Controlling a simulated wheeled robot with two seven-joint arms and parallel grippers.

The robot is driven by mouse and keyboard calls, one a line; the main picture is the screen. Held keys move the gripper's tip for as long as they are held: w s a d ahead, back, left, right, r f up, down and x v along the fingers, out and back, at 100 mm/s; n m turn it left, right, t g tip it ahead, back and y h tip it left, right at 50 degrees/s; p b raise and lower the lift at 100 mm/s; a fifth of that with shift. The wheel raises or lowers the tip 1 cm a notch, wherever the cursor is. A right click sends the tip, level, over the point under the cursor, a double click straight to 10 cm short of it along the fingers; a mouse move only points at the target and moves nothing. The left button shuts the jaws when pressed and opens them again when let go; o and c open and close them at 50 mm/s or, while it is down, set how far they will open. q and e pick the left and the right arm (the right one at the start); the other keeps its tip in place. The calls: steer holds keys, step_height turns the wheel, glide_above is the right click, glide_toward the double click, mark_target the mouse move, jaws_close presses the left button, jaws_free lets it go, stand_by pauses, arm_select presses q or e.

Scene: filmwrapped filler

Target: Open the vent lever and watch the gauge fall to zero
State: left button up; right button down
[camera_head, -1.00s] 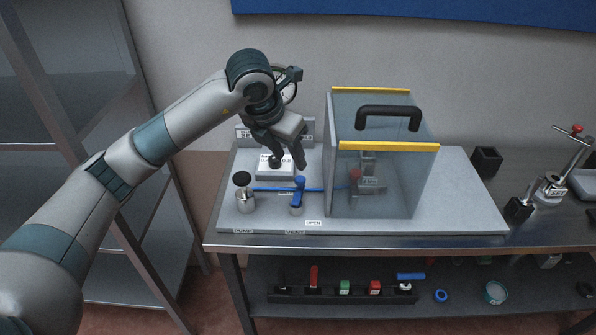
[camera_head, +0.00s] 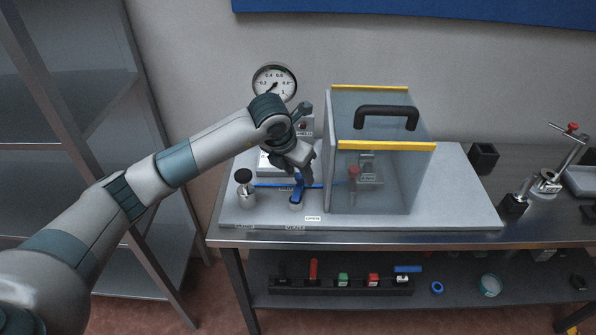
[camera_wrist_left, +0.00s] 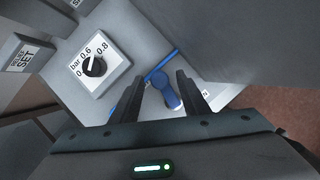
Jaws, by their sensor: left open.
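The vent lever (camera_head: 298,194) is a blue handle on a post at the front left of the grey base plate. In the left wrist view the blue lever (camera_wrist_left: 163,85) lies between the fingers. My left gripper (camera_head: 302,178) is open and points down at the lever, its fingers (camera_wrist_left: 160,98) on either side of it; I cannot tell whether they touch it. The round gauge (camera_head: 274,83) is at the back, above my left wrist. Its needle seems to point to the lower left; the exact reading is too small to tell. My right gripper is out of view.
A clear box (camera_head: 381,175) with yellow edges and a black handle stands just right of the lever. A black-topped knob (camera_head: 244,180) stands left of it. A bar-scaled dial (camera_wrist_left: 96,67) is behind. The plate's right side is free.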

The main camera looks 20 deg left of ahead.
arm_select(q)
steer(key=c, duration=1)
jaws_close()
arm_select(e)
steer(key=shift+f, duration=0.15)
